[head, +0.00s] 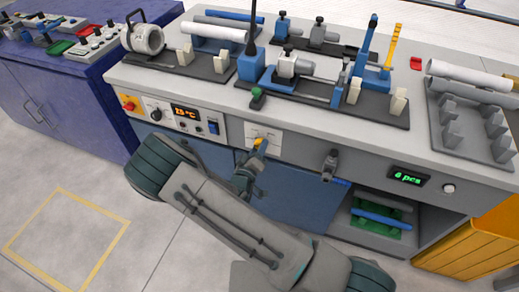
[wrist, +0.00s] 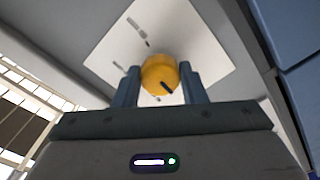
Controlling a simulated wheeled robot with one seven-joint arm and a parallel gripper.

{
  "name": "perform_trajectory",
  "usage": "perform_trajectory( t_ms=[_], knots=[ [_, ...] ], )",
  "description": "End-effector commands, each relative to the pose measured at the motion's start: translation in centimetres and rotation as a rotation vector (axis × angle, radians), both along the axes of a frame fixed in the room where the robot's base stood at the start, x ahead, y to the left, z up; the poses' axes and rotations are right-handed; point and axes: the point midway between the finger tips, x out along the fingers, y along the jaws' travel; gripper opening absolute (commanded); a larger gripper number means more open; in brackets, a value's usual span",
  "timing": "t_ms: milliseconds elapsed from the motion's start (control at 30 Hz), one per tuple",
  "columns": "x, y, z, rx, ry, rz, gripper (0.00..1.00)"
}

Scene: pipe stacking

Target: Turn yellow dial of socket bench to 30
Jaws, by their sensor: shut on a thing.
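The yellow dial (wrist: 158,72) sits on a white scale plate (wrist: 205,58) in the wrist view, with a dark pointer mark on its face towards the lower right. My gripper (wrist: 160,84) has its two blue-grey fingers on either side of the dial, shut on it. In the head view the yellow dial (head: 260,145) shows on the front of the socket bench (head: 290,143), below a green knob. My gripper (head: 252,160) reaches it from below. The scale numbers on the plate are too small to read.
Left of the dial is a panel with a display reading 25 °C (head: 185,113). A grey handle-like part (head: 330,165) projects from the front to the right, near a "6 pcs" display (head: 408,177). Tools and pipes crowd the bench top. Open floor (head: 60,235) lies at left.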

Motion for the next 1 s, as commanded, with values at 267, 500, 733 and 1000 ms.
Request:
perform_trajectory(
  t_ms=[267,500,733,1000],
  knots=[
    [-0.1,-0.06,-0.05,-0.184,0.069,-0.001,0.15],
    [-0.1,-0.11,-0.05,-0.274,0.103,-0.001,0.15],
    [-0.1,-0.12,-0.05,-0.306,0.115,-0.002,0.15],
    [-0.1,-0.12,-0.05,-0.31,0.116,-0.001,0.15]
  ],
)
